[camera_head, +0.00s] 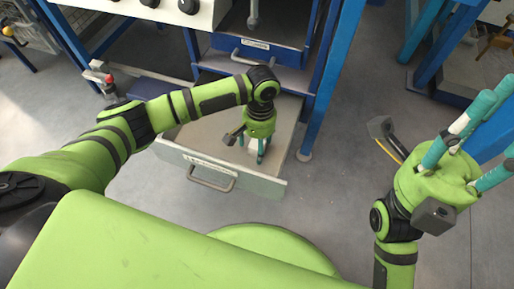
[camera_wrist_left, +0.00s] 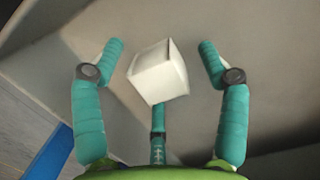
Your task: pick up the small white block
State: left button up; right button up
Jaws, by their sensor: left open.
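The small white block (camera_wrist_left: 160,70) shows in the left wrist view, tilted in the picture, on the pale drawer floor. It lies between the spread teal fingers of my left gripper (camera_wrist_left: 160,65), with gaps to the left and right fingers; a third finger is just below it in the picture. My left gripper (camera_head: 255,154) is open and reaches down into the pulled-out drawer (camera_head: 265,186) in the head view, where it hides the block. My right gripper (camera_head: 492,128) is raised at the right edge, its teal fingers spread and partly cut off, with nothing seen in it.
The drawer's front panel with its metal handle (camera_head: 211,178) faces me, and its walls surround my left gripper. Blue frame posts (camera_head: 330,75) stand beside the drawer. A closed blue drawer (camera_head: 262,47) sits above. Grey floor (camera_head: 345,190) is clear between the drawer and my right arm.

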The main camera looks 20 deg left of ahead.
pick_arm(q)
grip_shut()
jog(key=shift+r, duration=0.15)
